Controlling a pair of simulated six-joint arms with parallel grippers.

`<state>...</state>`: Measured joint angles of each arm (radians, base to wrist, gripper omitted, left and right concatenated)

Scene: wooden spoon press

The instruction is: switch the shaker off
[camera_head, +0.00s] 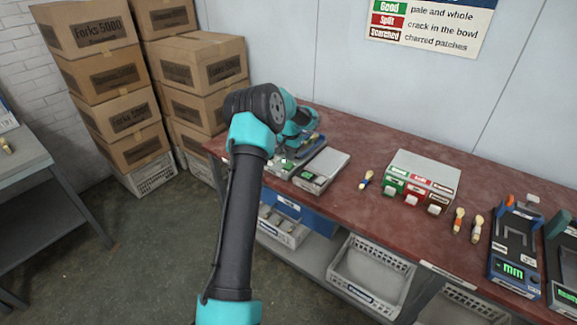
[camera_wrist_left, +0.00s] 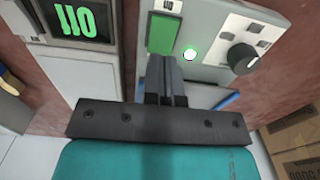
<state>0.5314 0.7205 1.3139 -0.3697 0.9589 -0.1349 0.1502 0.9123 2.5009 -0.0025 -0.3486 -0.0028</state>
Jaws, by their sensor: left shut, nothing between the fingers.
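The shaker's pale control panel (camera_wrist_left: 214,28) fills the top of the left wrist view. It has a green rectangular switch or button (camera_wrist_left: 161,34), a lit white-green lamp (camera_wrist_left: 190,54) and a black knob (camera_wrist_left: 243,58). In the head view, the shaker (camera_head: 281,169) is at the bench's left end, partly behind my left arm. My left gripper (camera_wrist_left: 165,66) is shut and empty, its fingertips right at the green rectangle's near edge. I cannot tell whether they touch it. In the head view, the arm's wrist hides the fingertips. My right gripper is not in view.
A device with a green display (camera_head: 319,179) stands beside the shaker; its digits show in the left wrist view (camera_wrist_left: 78,20). A sorting box (camera_head: 425,170), spoons (camera_head: 459,221) and a blue gauge (camera_head: 513,254) stand farther right on the red bench (camera_head: 335,206). Cartons (camera_head: 115,75) are stacked behind left.

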